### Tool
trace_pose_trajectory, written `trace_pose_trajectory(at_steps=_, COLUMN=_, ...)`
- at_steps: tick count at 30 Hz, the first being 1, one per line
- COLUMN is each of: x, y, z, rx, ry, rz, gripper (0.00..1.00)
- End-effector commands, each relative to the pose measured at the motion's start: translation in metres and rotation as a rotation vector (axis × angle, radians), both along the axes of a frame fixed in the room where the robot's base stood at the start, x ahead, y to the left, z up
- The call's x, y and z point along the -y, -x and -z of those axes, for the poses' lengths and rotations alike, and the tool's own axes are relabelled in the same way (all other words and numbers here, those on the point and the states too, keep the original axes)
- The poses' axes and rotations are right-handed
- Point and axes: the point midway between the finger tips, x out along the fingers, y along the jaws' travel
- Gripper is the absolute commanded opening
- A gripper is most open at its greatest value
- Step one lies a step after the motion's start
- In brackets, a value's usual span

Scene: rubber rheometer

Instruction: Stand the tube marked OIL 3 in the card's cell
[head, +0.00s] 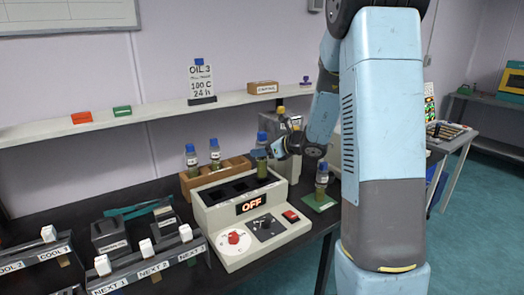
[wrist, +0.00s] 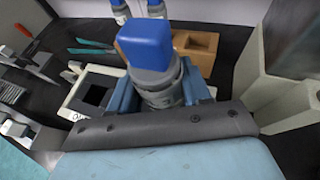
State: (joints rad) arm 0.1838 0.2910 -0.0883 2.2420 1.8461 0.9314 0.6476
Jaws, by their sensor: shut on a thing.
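My gripper (head: 276,150) is shut on a blue-capped glass tube (head: 262,168) with dark greenish contents, held upright at the back right of the cell block. Its blue cap (wrist: 145,40) fills the middle of the wrist view, between my fingers. Its marking cannot be read. The grey-white block (head: 206,215) has a row of dark square openings and a display reading OFF. One dark opening (wrist: 95,95) shows left of the held tube in the wrist view. The white card (head: 201,80) on the shelf reads OIL 3, 100 C, 24 h.
Two blue-capped tubes (head: 191,160) stand in the wooden rack (head: 186,190) behind the block. Another tube (head: 321,178) stands on a green pad (head: 328,203) at right. A tall grey box (head: 285,122) stands behind my gripper. Label stands (head: 150,268) and a dark block (head: 108,235) are at left.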

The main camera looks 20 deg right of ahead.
Motion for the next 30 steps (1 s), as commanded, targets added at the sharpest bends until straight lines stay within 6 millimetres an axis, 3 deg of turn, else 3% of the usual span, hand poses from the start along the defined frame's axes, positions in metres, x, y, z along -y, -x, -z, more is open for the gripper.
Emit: trace_pose_trajectory(at_steps=30, x=0.0, y=0.0, z=0.033, rx=-0.001, ry=-0.001, rz=0.0, gripper=0.0)
